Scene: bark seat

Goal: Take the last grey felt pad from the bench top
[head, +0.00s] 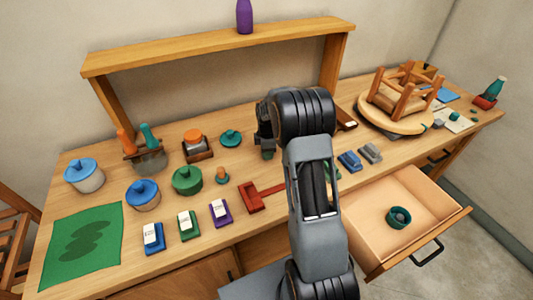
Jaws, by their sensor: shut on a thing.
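My gripper (266,137) is over the middle of the bench top (318,151), in front of the shelf, partly hidden by my own wrist. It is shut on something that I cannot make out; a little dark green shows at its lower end. A small grey piece (438,124) lies at the right of the bench by the upturned stool (400,98); I cannot tell whether it is felt. Another grey thing (401,216) is inside a small green bowl (398,222) in the open drawer (375,221).
Blue and grey blocks (370,153) lie above the drawer. Left of my arm are a red tool (250,198), lidded pots (187,181), several labelled blocks (189,226) and a green mat (80,250). My arm hides part of the bench. The drawer sticks out at the front right.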

